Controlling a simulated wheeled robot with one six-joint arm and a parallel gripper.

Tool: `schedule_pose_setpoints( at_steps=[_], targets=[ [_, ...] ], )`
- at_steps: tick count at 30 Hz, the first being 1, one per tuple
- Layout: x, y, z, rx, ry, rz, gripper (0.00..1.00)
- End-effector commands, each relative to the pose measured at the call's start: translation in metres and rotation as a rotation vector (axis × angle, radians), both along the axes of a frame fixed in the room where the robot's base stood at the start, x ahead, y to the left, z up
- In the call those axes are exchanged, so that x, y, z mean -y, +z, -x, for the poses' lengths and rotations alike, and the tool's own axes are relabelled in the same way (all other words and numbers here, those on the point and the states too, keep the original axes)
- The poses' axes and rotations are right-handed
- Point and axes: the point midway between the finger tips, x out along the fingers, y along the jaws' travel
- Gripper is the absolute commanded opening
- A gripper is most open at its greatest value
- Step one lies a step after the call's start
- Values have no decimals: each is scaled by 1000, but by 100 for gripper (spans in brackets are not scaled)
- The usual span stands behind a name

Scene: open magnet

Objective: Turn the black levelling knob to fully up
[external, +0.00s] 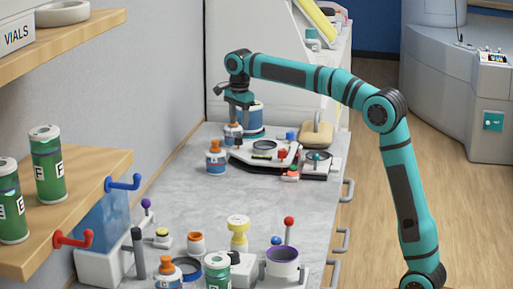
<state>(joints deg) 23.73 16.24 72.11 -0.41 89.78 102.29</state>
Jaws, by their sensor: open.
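I cannot single out the black levelling knob for sure. A white device with dark parts (262,157) stands at the back of the grey bench, and a dark round piece lies on its top. My gripper (239,104) points down at the back left of the bench, in front of a blue and white container (254,118) and above a small orange-capped bottle (232,134). It is open, and I see nothing held in it. The device is below and to the right of my gripper. Its left end is partly hidden by the bottles.
An orange-capped bottle (215,158) stands left of the device, and a tan-topped block (317,133) behind it. Several small items crowd the bench's front, including a purple-rimmed cup (282,263). The middle of the bench (190,197) is clear. Wooden shelves (70,195) overhang at left.

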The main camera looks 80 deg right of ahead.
Motion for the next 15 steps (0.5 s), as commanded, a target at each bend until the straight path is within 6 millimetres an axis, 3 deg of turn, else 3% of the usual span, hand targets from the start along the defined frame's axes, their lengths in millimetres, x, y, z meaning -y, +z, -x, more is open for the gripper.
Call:
schedule_pose_setpoints(
  at_steps=[6, 15],
  targets=[
    [1, -35, -1, -1, 0, -1, 48],
    [1, -56, -1, 0, 0, 0, 48]
  ],
)
